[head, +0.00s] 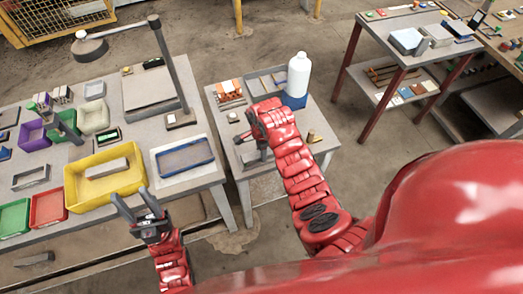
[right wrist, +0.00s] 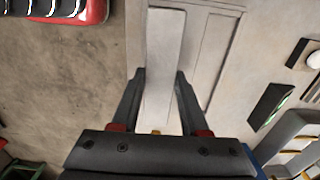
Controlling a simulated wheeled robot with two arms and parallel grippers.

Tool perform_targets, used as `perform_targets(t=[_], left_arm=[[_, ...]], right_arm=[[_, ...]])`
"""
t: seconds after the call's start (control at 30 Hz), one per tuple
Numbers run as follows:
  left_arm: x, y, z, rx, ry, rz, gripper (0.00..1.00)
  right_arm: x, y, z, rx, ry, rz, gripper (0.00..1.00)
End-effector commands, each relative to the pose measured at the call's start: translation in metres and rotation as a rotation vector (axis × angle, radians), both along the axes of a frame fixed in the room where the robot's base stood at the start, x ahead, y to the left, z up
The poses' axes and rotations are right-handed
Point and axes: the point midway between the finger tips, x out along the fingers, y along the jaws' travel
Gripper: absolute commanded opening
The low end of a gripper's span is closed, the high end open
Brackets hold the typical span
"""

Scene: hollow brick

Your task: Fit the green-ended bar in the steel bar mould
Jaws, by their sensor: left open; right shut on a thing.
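My right gripper (head: 249,143) is over the small middle table. In the right wrist view its two fingers (right wrist: 160,74) stand on either side of a long pale grey bar (right wrist: 165,45), shut on it. No green end shows on this bar; its near end is hidden at the gripper. My left gripper (head: 132,198) is open and empty, near the front right corner of the yellow tray (head: 72,190). A grey open frame (head: 30,177), perhaps the steel mould, lies on the left table. I cannot tell for certain which thing is the mould.
The yellow tray holds a grey block (head: 107,169). A blue-rimmed tray (head: 184,157) lies to its right. A lamp (head: 90,46) overhangs the left table. A white and blue bottle (head: 297,80) stands at the back of the middle table. A red tray (head: 48,207) and a green tray (head: 14,217) are at front left.

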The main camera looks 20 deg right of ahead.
Motion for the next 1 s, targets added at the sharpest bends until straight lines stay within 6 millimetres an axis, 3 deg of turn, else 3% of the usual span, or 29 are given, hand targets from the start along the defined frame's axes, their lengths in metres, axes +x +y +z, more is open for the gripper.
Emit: perform_targets(t=[1.0], left_arm=[[0.0000, 0.0000, -0.0041, 0.000, 0.000, 0.000, 0.50]], right_arm=[[0.0003, -0.0003, -0.0093, -0.001, -0.001, -0.001, 0.00]])
